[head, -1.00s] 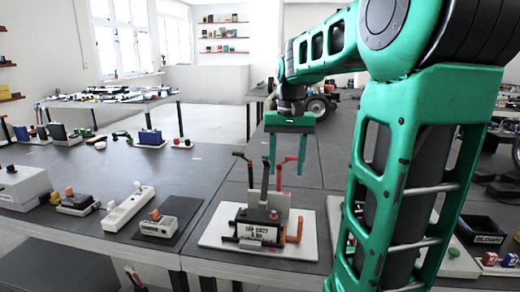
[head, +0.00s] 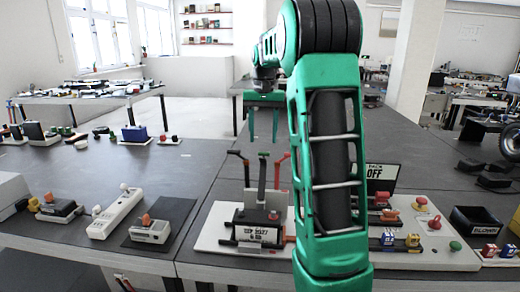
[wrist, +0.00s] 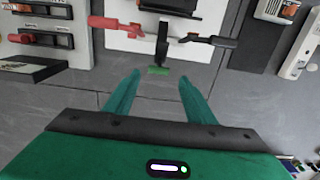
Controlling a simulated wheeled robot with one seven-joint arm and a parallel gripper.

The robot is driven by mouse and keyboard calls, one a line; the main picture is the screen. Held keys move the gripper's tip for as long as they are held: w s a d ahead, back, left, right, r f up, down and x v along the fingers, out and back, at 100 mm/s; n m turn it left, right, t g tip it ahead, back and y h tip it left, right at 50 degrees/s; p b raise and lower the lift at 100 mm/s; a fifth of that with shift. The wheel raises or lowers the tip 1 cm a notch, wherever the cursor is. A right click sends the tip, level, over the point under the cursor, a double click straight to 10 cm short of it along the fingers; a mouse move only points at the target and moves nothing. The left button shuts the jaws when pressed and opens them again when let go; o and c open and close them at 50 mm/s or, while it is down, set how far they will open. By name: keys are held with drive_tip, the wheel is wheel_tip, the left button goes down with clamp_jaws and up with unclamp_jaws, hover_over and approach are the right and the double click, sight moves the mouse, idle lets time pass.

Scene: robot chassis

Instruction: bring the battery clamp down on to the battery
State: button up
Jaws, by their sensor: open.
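The battery unit (head: 258,232) is a black box with a white label, on a white board (head: 215,238) at the front of the table. A dark upright lever with a green tip, seemingly the battery clamp (head: 262,178), stands at its middle; the wrist view shows its dark arm (wrist: 162,45) and green tip. A black lever (head: 246,172) stands on its left and a red one (head: 281,172) on its right. My gripper (head: 263,138) is open and empty, pointing down above the levers. In the wrist view its fingertips (wrist: 159,76) lie either side of the green tip, apparently without touching.
A white power strip (head: 117,213) and a small grey device (head: 150,231) lie to the left. A board with coloured buttons (head: 455,262) and a black bin (head: 478,222) are to the right. My arm hides part of the table there. The table behind the levers is clear.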

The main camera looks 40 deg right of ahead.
sight(263, 153)
drive_tip(key=shift+f, duration=2.55)
clamp_jaws()
drive_tip(key=shift+s, duration=0.1)
